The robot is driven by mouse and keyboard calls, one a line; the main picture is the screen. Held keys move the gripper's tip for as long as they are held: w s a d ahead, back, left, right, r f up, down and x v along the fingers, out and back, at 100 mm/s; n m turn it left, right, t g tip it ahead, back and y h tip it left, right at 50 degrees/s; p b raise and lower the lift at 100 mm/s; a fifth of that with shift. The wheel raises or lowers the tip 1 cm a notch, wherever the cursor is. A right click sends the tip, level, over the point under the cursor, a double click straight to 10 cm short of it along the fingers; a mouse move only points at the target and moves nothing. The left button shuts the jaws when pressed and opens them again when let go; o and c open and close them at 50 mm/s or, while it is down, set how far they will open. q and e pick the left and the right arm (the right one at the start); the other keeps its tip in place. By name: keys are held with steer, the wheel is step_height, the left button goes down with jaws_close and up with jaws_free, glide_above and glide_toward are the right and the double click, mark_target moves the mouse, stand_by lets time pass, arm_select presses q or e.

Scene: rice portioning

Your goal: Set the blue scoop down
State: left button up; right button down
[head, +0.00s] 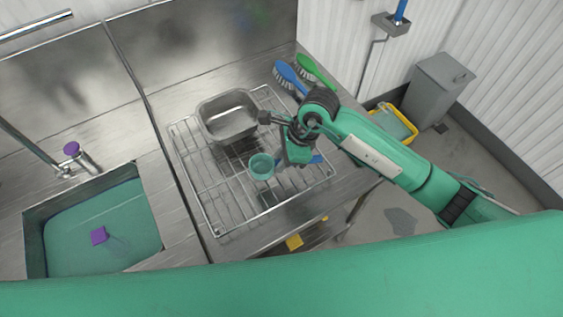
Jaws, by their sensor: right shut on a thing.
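The blue scoop shows as a short blue handle piece (315,160) sticking out to the right of my right gripper (284,163), low over the wire rack (218,232). The gripper is shut on the scoop and hides its middle. A round teal cup (262,166) is just left of the gripper, open side up; I cannot tell whether it is joined to the blue handle. I cannot tell whether the scoop touches the rack. My left gripper is not in view.
A steel pan (229,132) sits on the rack's back part. A blue brush (290,77) and a green brush (315,70) lie behind. The rack's front left is clear.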

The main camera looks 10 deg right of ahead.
step_height(320, 180, down, 2)
steer(key=shift+f+p, duration=0.2)
steer(key=shift+p, duration=0.2)
steer(key=shift+f, duration=0.25)
steer(key=shift+f+b, duration=0.25)
steer(key=shift+b, duration=0.1)
steer(key=c, duration=1.3)
jaws_free()
steer(key=shift+r, duration=0.1)
steer(key=shift+r, duration=0.1)
steer(key=shift+r+p, duration=0.15)
steer(key=shift+p, duration=0.2)
steer(key=shift+d+r+b, duration=0.15)
steer(key=shift+r+b, duration=0.15)
steer(key=shift+b, duration=0.05)
steer(key=b+v, duration=0.3)
steer(key=v, duration=0.8)
steer(key=shift+r, duration=0.1)
